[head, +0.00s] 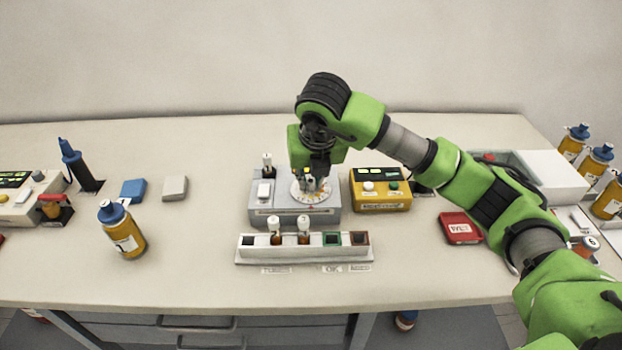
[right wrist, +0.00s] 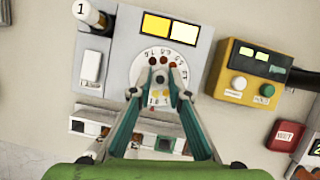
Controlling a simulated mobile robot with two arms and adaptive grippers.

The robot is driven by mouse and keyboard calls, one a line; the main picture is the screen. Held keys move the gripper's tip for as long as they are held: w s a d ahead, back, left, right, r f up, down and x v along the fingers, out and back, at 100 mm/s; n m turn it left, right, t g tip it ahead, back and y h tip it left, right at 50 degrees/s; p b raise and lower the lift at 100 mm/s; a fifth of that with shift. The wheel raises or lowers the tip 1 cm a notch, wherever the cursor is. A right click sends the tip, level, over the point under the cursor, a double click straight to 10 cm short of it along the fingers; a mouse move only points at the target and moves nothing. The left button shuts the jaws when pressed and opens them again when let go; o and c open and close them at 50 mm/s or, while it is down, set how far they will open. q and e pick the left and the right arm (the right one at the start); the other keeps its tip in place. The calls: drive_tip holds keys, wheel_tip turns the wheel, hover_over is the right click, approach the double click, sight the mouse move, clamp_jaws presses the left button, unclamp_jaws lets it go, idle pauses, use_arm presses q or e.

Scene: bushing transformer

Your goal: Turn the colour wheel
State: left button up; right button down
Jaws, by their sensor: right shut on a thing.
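The colour wheel is a white numbered dial (head: 322,196) with coloured dots, set on top of a grey device (head: 262,207). The wheel also shows in the right wrist view (right wrist: 144,63), below two yellow windows. My right gripper (head: 312,182) points down over the wheel from above. In the right wrist view its fingers (right wrist: 162,80) are closed in around the middle of the wheel and hide its lower part. The fingers are shut on the wheel's centre knob, which is mostly hidden between them. My left gripper is not in view.
A tube rack (head: 250,254) with several slots stands just in front of the device. A yellow meter box (head: 380,203) stands close on the right, and a red box (head: 459,228) lies farther right. An orange bottle (head: 121,230) stands left; the bench between it and the rack is clear.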

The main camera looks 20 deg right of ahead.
drive_tip(key=shift+r, duration=0.1)
drive_tip(key=c, duration=1.9)
unclamp_jaws()
drive_tip(key=v, duration=1.2)
